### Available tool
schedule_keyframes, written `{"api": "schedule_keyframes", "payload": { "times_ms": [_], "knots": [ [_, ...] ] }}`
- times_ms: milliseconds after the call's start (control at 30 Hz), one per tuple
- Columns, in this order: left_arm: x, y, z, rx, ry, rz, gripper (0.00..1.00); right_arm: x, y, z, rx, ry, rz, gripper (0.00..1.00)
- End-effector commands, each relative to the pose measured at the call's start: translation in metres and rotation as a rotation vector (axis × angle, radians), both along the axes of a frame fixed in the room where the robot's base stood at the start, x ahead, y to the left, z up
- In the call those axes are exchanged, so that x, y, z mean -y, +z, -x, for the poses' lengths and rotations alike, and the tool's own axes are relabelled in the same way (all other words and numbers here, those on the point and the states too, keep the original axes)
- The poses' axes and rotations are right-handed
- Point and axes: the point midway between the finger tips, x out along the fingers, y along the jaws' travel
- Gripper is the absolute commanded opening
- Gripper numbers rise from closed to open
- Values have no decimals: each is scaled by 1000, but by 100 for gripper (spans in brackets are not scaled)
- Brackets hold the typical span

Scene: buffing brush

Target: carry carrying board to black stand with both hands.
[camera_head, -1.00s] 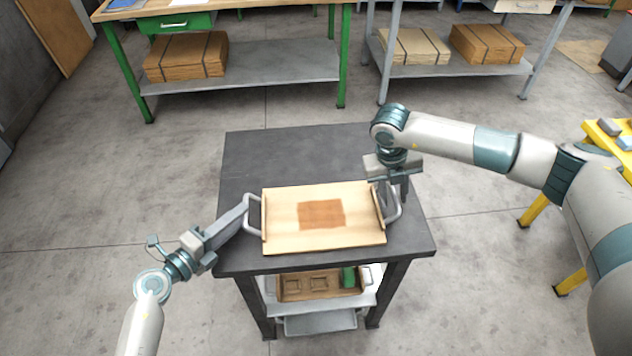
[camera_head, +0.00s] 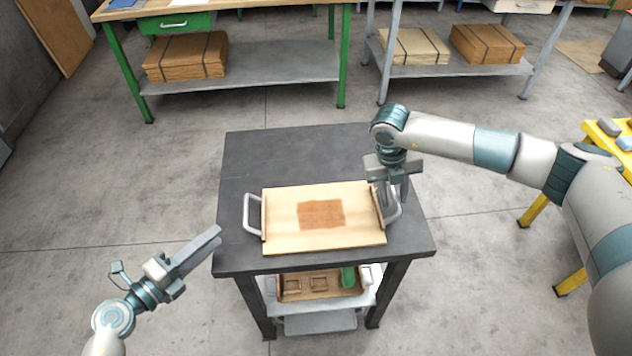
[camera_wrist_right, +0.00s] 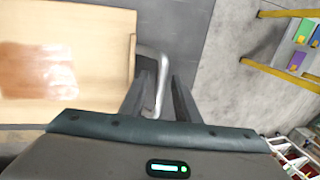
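The carrying board (camera_head: 285,232), a pale wooden tray with a brown patch and a grey handle at each end, lies flat on the black stand (camera_head: 270,155). My left gripper (camera_head: 218,236) is open and empty, at the left edge of the stand and apart from the left handle (camera_head: 252,215). My right gripper (camera_head: 396,200) is at the right handle. In the right wrist view the right handle (camera_wrist_right: 161,85) shows between the open fingers of my right gripper (camera_wrist_right: 163,85), with gaps beside it.
A lower shelf of the stand holds a wooden tray (camera_head: 297,287) with a green item. A green-legged workbench (camera_head: 240,65) and a grey one with strapped bundles stand behind. A yellow-framed table (camera_head: 598,135) is at the right. The stand's top is bare behind the board.

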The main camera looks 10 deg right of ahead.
Motion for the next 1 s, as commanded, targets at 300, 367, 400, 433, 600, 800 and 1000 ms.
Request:
{"api": "schedule_keyframes", "payload": {
  "times_ms": [300, 367, 400, 433, 600, 800, 1000],
  "knots": [
    [0, 0, 0, 0, 0, 0, 29, -4, 18, -1, 1, 1, -2, 29],
    [0, 0, 0, 0, 0, 0, 29, -6, 26, -1, 3, 1, -2, 29],
    [0, 0, 0, 0, 0, 0, 29, -7, 32, -1, 3, 1, -1, 29],
    [0, 0, 0, 0, 0, 0, 29, -8, 37, -1, 3, 1, -1, 29],
    [0, 0, 0, 0, 0, 0, 29, -14, 66, -1, 3, 2, -1, 29],
    [0, 0, 0, 0, 0, 0, 29, -21, 98, -2, 2, 0, -1, 29],
    [0, 0, 0, 0, 0, 0, 29, -24, 114, -1, 0, 1, -1, 29]
  ]
}}
